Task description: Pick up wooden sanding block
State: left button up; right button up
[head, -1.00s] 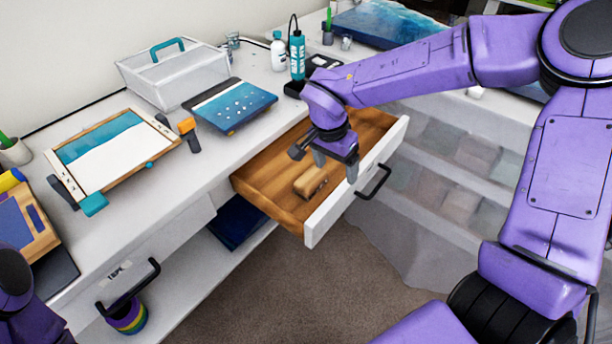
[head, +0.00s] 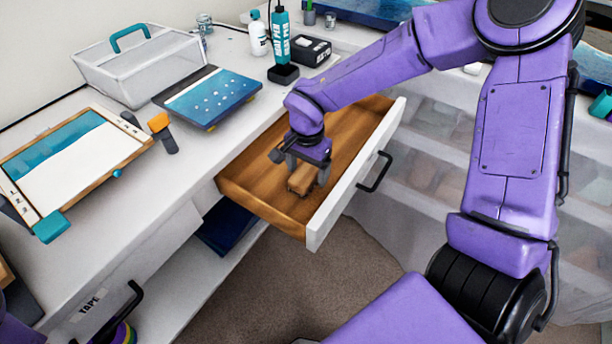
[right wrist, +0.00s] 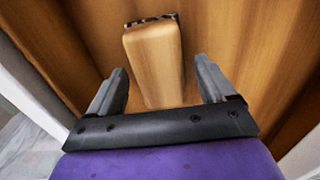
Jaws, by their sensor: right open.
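The wooden sanding block (head: 301,180) lies in the open drawer (head: 262,207), partly hidden by my right gripper in the head view. In the right wrist view the block (right wrist: 155,62) is light tan with a dark, patterned far end. My right gripper (head: 307,172) is low inside the drawer, over the block. In the right wrist view its two fingers (right wrist: 165,85) are open, with the near end of the block between them; no contact shows. Only a purple piece of my left arm is at the lower left corner; its gripper is out of view.
The drawer's white front with black handle (head: 374,172) is close on the right of my gripper. On the worktop stand a clear tote (head: 140,75), a blue panel (head: 212,97), a framed picture (head: 75,160) and a teal bottle (head: 280,40). The drawer floor around the block is bare.

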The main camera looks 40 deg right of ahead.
aim_at(307, 171)
jog(key=shift+f, duration=0.25)
jog(key=c, duration=1.1)
jog(key=shift+r, duration=0.15)
jog(key=shift+r, duration=0.35)
notch_tip(307, 171, up, 3)
jog(key=shift+s+a+f, duration=0.1)
jog(key=shift+a, duration=0.05)
jog(key=s+r, duration=0.1)
jog(key=s+a+r, duration=0.1)
jog(key=r, duration=0.1)
jog(key=s+r, duration=0.1)
jog(key=shift+s+a+r+p, duration=0.1)
jog(key=shift+a+r+p, duration=0.15)
jog(key=shift+a+p, duration=0.15)
jog(key=s+a+r+p, duration=0.1)
jog(key=s, duration=0.2)
jog(key=s+a+r, duration=0.2)
jog(key=s, duration=0.1)
jog(key=s+a+r+p, duration=0.1)
jog(key=s, duration=0.2)
jog(key=shift+a+r+p, duration=0.3)
jog(key=shift+a+r, duration=0.05)
jog(key=shift+r, duration=0.05)
